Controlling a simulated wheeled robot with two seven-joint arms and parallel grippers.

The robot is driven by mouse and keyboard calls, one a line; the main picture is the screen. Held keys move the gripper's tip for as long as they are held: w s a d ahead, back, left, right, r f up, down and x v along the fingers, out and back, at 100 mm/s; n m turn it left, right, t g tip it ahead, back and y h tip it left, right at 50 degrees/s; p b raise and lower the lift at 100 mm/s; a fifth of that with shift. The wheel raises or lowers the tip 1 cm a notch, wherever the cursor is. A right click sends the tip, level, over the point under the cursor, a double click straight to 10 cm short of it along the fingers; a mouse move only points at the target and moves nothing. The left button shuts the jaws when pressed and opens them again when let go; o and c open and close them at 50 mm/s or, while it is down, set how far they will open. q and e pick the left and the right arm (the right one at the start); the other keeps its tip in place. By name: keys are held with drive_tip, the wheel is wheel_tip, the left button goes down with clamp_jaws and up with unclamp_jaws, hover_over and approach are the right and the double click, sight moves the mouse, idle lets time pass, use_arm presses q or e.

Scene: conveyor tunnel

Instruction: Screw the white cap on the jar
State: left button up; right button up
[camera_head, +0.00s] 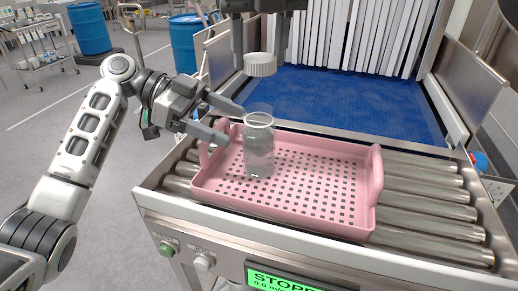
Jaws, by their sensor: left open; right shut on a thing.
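A clear jar (259,160) stands upright in the pink perforated tray (330,218), near its left end. Its open rim faces up. The white cap (260,65) is above the jar, apart from it, with a gap between cap and rim. My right gripper (262,58) comes down from the top of the view and is shut on the cap. My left gripper (228,121) comes in from the left, open, with its fingers close to the jar's left side. I cannot tell whether a finger touches the jar.
The tray lies on metal conveyor rollers (420,213). Behind is a blue belt (335,100) leading to white strip curtains (360,35). A control panel with green button (167,249) and display (285,279) is at the front. Blue barrels (90,28) stand at the back left.

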sight(253, 134)
use_arm(q)
drive_tip(key=x, duration=0.6)
drive_tip(key=shift+w, duration=0.1)
drive_tip(key=c, duration=1.4)
drive_tip(key=shift+c, duration=0.4)
use_arm(e)
drive_tip(key=shift+w+f, duration=0.1)
drive_tip(key=shift+f, duration=2.4)
drive_tip(key=shift+f, duration=0.15)
drive_tip(key=shift+f, duration=0.75)
drive_tip(key=shift+f, duration=0.6)
